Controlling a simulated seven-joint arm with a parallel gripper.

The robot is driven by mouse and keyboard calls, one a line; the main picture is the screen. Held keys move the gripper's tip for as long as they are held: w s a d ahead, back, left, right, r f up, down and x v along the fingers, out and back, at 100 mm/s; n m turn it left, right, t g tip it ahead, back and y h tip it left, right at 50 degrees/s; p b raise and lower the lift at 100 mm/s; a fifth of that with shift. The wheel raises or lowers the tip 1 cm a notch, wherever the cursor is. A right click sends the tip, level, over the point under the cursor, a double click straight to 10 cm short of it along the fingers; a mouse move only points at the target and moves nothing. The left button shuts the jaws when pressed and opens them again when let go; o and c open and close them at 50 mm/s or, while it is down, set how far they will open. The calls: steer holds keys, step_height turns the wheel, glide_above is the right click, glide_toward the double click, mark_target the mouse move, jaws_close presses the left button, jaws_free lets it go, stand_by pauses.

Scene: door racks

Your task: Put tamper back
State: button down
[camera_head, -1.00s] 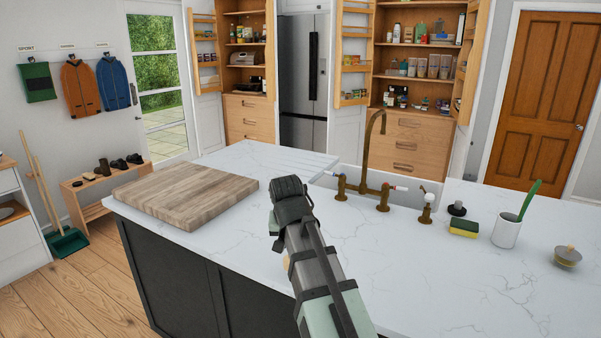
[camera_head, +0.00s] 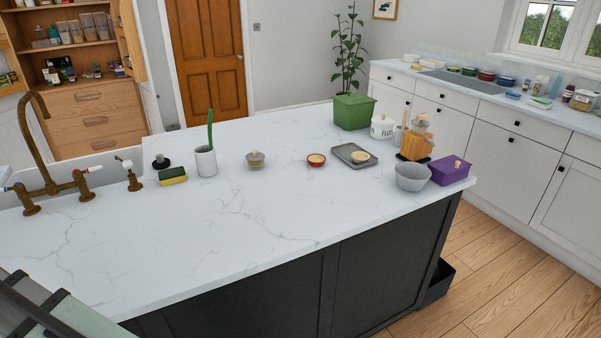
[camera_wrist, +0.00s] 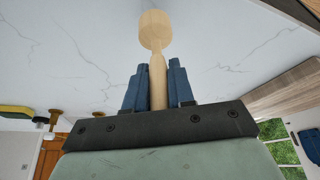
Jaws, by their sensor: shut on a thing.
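The tamper (camera_wrist: 155,30), a pale wooden piece with a slim handle and a wider round head, shows in the wrist view. My gripper (camera_wrist: 159,65) is shut on its handle between two blue fingers, with the head standing out beyond the fingertips. The white marble worktop (camera_wrist: 225,60) is behind it; I cannot tell the gap between them. In the head view only part of my arm shows at the lower left, and the gripper and tamper are out of frame.
The front middle is clear.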

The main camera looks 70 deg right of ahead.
steer(key=s+d+m+g+h, duration=0.1)
steer(key=s+d+m, duration=0.3)
steer(key=d, duration=1)
steer(key=s+d+r+m+h, duration=0.1)
steer(key=s+d, duration=0.4)
steer(key=d, duration=0.9)
steer(key=s+d+m+g+h, duration=0.1)
steer(key=s+d+m, duration=0.3)
steer(key=d, duration=1)
steer(key=shift+s+d+r+m+g, duration=0.6)
steer(key=shift+s+d+r+m, duration=0.6)
steer(key=shift+s+d, duration=4.8)
steer(key=shift+s+d+r+m+g, duration=0.7)
steer(key=shift+s+d+m, duration=0.9)
steer(key=shift+s+d, duration=4.4)
steer(key=shift+s+d+r+m+g, duration=0.5)
steer(key=shift+s+d+r+m, duration=0.75)
steer(key=shift+s+d, duration=4.75)
steer(key=shift+a+f, duration=0.15)
steer(key=shift+f, duration=4.85)
steer(key=shift+f, duration=0.15)
steer(key=c, duration=1)
jaws_free()
steer(key=shift+o, duration=0.2)
